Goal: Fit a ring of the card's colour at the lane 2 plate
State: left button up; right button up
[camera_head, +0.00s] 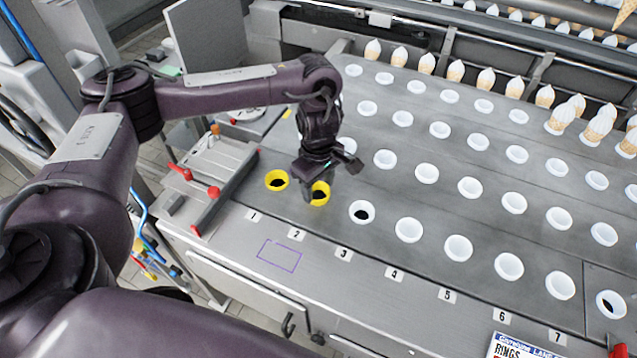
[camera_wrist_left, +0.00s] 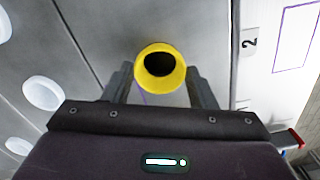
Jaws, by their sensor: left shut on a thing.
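A yellow ring (camera_head: 319,199) with a dark centre is at the lane 2 position, behind the label 2 (camera_head: 297,234). My left gripper (camera_head: 324,187) is shut on this ring from above. In the left wrist view the ring (camera_wrist_left: 160,88) sits between the two fingers (camera_wrist_left: 160,84). I cannot tell whether it is fully seated in the plate. Another yellow ring (camera_head: 268,181) is at lane 1. A white ring (camera_head: 353,214) with a dark centre is at lane 3. A card (camera_head: 518,347) reading "RINGS" is cut off at the bottom right. My right gripper is not in view.
White cups (camera_head: 408,230) fill the other holes of the grey conveyor plates. Cones with white tops (camera_head: 485,80) stand along the back. A metal fixture with red knobs (camera_head: 214,192) is left of lane 1. The front ledge has an empty purple outline (camera_head: 279,255).

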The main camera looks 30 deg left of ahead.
pick_arm(q)
jog(key=shift+f+b, duration=0.55)
jog(key=shift+f, duration=0.15)
jog(key=o, duration=0.8)
jog(key=shift+o, duration=0.2)
jog(key=shift+r, duration=0.15)
notch_tip(320, 180, up, 8)
jog(key=p, duration=0.1)
jog(key=shift+f, duration=0.2)
